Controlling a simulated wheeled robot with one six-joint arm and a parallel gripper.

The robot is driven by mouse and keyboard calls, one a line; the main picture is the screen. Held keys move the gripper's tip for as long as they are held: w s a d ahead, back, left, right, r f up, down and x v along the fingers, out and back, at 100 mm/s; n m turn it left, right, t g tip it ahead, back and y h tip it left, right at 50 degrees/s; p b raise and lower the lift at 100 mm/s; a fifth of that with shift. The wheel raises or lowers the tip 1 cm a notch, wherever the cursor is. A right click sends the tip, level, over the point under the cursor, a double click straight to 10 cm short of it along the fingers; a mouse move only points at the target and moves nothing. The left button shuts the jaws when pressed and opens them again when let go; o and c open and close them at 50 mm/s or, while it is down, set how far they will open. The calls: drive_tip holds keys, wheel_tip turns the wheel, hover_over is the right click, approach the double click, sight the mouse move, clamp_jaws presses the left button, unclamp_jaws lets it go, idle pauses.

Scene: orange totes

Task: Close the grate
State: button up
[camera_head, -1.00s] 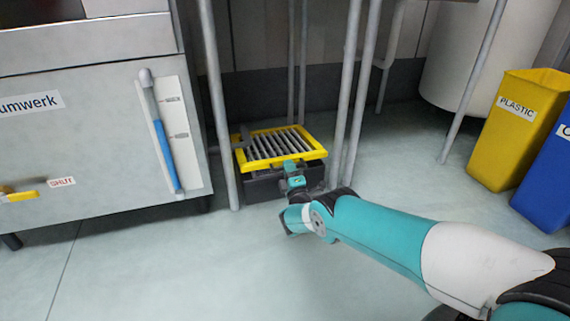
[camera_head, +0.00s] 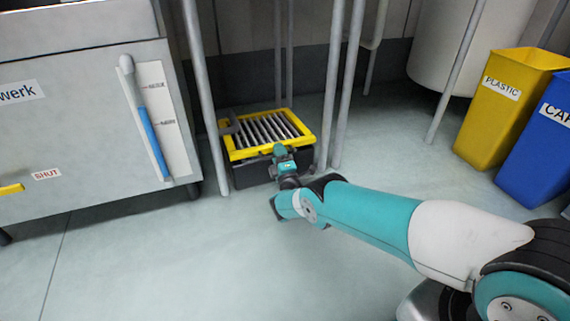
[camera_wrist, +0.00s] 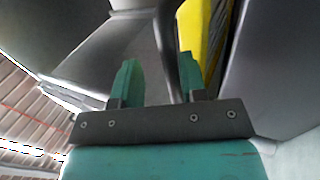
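The grate (camera_head: 268,133) has a yellow frame and dark slats with pale gaps. It lies over a dark box (camera_head: 253,172) on the floor, between the legs of a metal stand. The grate looks roughly flat on the box; I cannot tell whether it is fully seated. My gripper (camera_head: 281,150) is at the front edge of the grate. In the wrist view my gripper's two teal fingers (camera_wrist: 160,80) stand apart with nothing clearly between them. A strip of the yellow frame (camera_wrist: 205,45) shows just beyond the right finger. My gripper hides part of the front edge.
Metal legs (camera_head: 206,110) stand left and right of the box. A yellow plastic bin (camera_head: 495,110) and a blue bin (camera_head: 540,150) are at right. The floor in front is clear.

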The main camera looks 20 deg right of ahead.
drive_tip(key=p+v, duration=0.5)
drive_tip(key=v, duration=0.6)
drive_tip(key=shift+s+d+f, duration=0.1)
